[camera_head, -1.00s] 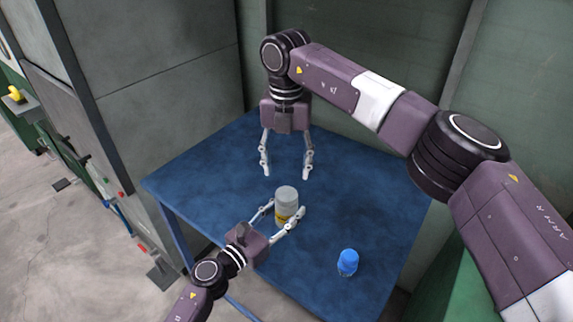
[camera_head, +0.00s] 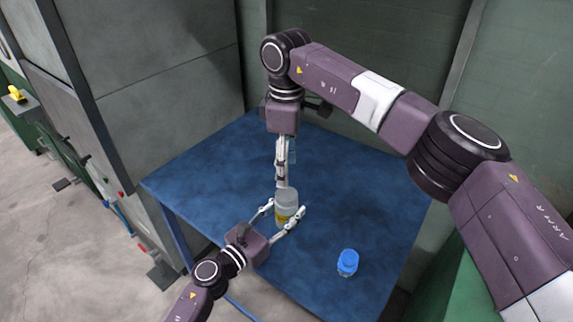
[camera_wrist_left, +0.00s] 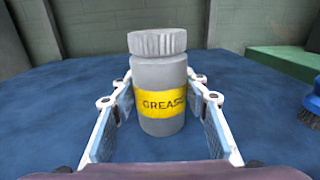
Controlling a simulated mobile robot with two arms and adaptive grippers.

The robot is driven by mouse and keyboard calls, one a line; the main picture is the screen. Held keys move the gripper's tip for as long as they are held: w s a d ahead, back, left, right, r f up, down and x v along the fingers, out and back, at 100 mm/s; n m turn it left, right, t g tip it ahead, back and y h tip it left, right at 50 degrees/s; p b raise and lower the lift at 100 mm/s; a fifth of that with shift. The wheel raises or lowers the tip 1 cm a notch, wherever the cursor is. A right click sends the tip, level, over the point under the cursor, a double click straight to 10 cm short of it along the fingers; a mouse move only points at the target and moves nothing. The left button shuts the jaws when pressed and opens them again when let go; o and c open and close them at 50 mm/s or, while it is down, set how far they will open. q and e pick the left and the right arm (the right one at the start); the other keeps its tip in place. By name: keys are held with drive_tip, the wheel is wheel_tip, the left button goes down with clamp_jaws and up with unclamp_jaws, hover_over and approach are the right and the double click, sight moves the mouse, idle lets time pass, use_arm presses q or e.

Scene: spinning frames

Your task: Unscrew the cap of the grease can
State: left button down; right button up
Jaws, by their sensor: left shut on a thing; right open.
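The grease can stands upright on the blue table, with a grey body and a yellow GREASE label (camera_wrist_left: 162,103). Its ridged grey cap (camera_wrist_left: 157,42) sits on top; the can also shows in the head view (camera_head: 284,214). My left gripper (camera_head: 286,207) is shut on the can body, with one finger on each side, below the cap. My right gripper (camera_head: 281,184) points down just above and behind the cap. Its fingers are seen edge-on and overlap, but it is open and empty. Whether its tips touch the cap cannot be told.
The blue table (camera_head: 210,185) is mostly bare. A blue-topped brush (camera_head: 347,262) stands on it to the right of the can, and shows at the right edge of the left wrist view (camera_wrist_left: 312,95). Grey and green walls stand behind and to the left.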

sight(286, 194)
drive_tip(key=shift+f, duration=4)
